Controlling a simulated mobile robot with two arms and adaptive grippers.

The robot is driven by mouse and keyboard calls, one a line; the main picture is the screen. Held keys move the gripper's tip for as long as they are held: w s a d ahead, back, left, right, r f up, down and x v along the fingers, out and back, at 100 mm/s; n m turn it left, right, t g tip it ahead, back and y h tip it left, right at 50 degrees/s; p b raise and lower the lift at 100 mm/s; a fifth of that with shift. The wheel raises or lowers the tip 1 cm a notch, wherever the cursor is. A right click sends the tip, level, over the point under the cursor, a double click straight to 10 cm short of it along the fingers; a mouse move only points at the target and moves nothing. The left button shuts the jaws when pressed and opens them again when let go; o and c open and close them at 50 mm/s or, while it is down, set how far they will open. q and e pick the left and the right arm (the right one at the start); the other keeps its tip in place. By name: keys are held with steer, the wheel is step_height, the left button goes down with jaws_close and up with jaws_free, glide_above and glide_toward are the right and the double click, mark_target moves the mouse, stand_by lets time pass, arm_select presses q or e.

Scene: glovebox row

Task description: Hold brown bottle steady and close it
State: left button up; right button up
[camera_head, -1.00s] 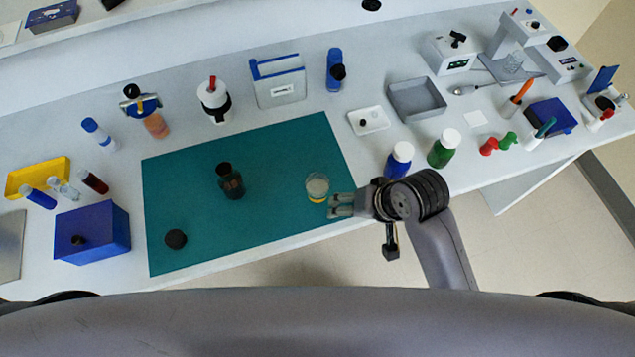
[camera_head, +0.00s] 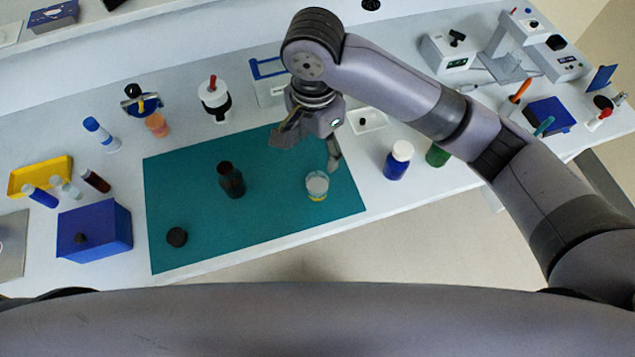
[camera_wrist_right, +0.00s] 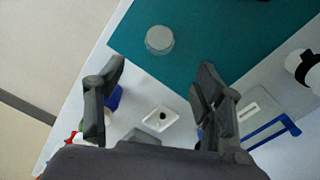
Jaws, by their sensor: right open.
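The brown bottle (camera_head: 231,182) stands upright on the teal mat (camera_head: 190,200), left of a glass beaker. Its neck is dark; I cannot clearly tell whether it is open. A black round cap (camera_head: 176,237) lies on the mat, in front and to the left of the bottle. My right gripper (camera_head: 308,152) is open and empty, fingers pointing down above the mat's right part, to the right of the bottle and apart from it. In the right wrist view my gripper (camera_wrist_right: 160,75) has its fingers spread, with no bottle between them. My left gripper is not in view.
The beaker (camera_head: 317,187) with yellow liquid stands near my right gripper; it also shows in the wrist view (camera_wrist_right: 159,40). A blue bottle with a white cap (camera_head: 398,160) stands right of the mat. A blue box (camera_head: 95,230) stands left. The mat's front middle is clear.

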steer(key=shift+f, duration=0.15)
steer(key=b, duration=0.1)
glide_toward(318, 182)
steer(key=shift+s+a, duration=0.2)
steer(key=shift+a, duration=0.1)
step_height(318, 182, down, 8)
steer(key=shift+w+r+p, duration=0.1)
steer(key=shift+r+p, duration=0.15)
steer(key=shift+p, duration=0.2)
steer(key=shift+d+f, duration=0.1)
steer(key=shift+f, duration=0.15)
steer(key=f, duration=0.2)
steer(key=f+p, duration=0.1)
steer(key=shift+w+d+f, duration=0.15)
steer(key=shift+d+f, duration=0.05)
steer(key=shift+f, duration=0.65)
steer(key=shift+c, duration=0.4)
